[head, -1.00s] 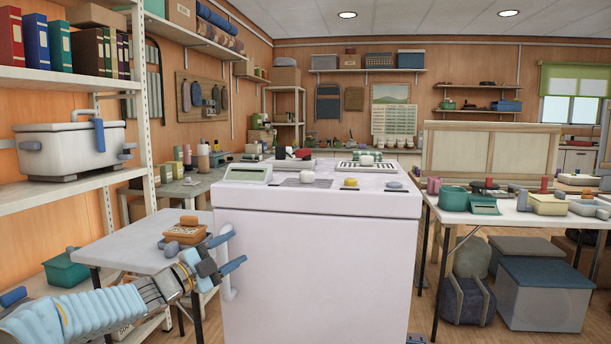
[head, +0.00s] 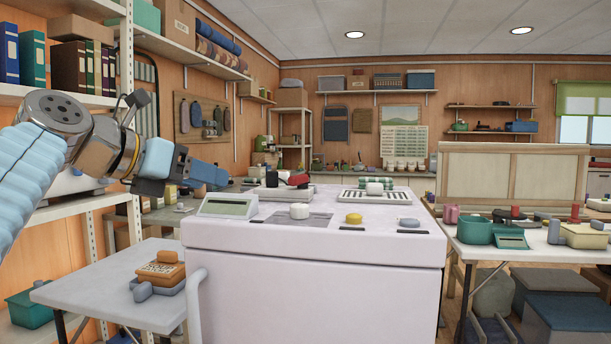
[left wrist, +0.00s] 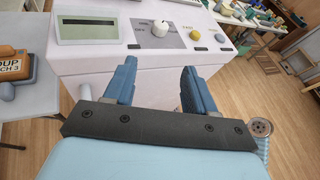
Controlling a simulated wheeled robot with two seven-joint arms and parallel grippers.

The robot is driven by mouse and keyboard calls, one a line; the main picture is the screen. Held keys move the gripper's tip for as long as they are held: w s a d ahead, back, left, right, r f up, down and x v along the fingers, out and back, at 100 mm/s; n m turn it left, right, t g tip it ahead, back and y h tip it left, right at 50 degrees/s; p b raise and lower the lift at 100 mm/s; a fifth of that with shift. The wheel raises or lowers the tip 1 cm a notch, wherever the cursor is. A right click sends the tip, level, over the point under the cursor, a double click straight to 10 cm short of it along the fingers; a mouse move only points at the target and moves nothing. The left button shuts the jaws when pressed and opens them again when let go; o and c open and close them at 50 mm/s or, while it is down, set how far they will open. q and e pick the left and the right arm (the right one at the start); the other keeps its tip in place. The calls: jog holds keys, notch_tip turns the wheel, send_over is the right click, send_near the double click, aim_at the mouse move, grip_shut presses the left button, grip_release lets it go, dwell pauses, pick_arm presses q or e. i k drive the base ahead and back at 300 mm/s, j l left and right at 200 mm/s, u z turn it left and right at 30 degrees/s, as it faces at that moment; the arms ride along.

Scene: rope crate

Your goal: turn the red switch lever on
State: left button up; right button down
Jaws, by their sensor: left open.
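The red switch lever (head: 298,178) shows small at the back of the white cabinet top (head: 330,240), beside a dark block. Its exact position, on or off, is too small to tell. My left gripper (head: 216,173) is raised at the left of the cabinet, left of the red lever and apart from it. In the left wrist view the two blue fingers of the left gripper (left wrist: 160,85) are spread with nothing between them. The cabinet's front edge lies beyond them. The red lever does not show in the left wrist view. My right gripper is not in view.
On the cabinet top are a display box (head: 229,206), a white knob (head: 299,211), a yellow button (head: 354,218) and a grey button (head: 409,222). A side table (head: 95,290) with an orange box (head: 160,272) stands left. Shelves flank the arm.

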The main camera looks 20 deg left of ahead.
aim_at(302, 181)
jog(key=i, duration=0.9)
